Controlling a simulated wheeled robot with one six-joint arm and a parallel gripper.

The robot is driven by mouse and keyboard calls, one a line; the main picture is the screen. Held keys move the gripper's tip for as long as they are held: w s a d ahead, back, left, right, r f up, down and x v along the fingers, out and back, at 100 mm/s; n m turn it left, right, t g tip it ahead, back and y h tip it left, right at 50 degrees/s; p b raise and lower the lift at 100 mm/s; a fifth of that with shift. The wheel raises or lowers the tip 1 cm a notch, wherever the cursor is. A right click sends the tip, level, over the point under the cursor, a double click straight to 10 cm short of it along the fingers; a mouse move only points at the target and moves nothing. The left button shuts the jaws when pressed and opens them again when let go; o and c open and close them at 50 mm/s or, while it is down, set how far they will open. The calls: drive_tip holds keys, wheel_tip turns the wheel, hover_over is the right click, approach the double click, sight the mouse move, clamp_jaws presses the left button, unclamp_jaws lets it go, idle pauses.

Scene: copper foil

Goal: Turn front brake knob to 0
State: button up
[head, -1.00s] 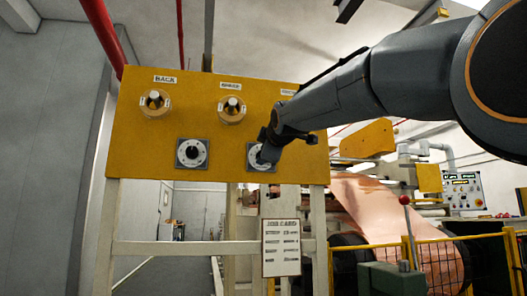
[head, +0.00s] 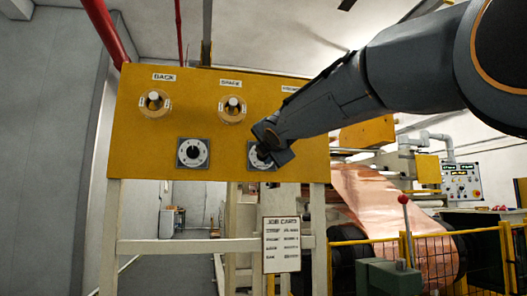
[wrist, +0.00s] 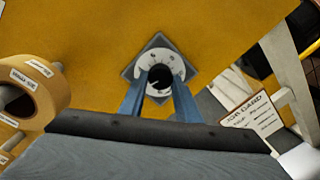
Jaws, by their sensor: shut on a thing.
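Two dial knobs sit low on a yellow panel (head: 135,125). The left knob (head: 192,153) is uncovered, with a dark centre on a pale round dial and a dark square plate. The right knob (head: 258,158) is mostly hidden behind my gripper (head: 268,146). In the wrist view, my gripper (wrist: 160,92) has its two blue fingers on either side of a black knob (wrist: 159,79), shut on it. The white dial and tilted square plate (wrist: 138,62) show around it. The dial's figures are too small to read, and I cannot read which knob is labelled front brake.
Yellow round fittings under labels (head: 153,104) (head: 232,108) stick out above the dials; a tape-like roll (wrist: 30,90) is close at left in the wrist view. A job card (head: 281,245) hangs below the panel. Copper foil (head: 375,200) and a yellow fence (head: 480,245) stand at right.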

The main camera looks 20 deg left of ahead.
drive_tip(key=n, duration=1.2)
drive_tip(key=shift+f+n+t, duration=0.25)
drive_tip(key=shift+n+t, duration=0.05)
drive_tip(key=shift+t, duration=0.1)
idle(0.3)
drive_tip(key=o, duration=1.1)
drive_tip(key=shift+c, duration=0.2)
drive_tip(key=shift+d, duration=0.1)
drive_tip(key=b+v, duration=0.2)
drive_tip(key=v, duration=0.5)
drive_tip(key=shift+s, duration=0.35)
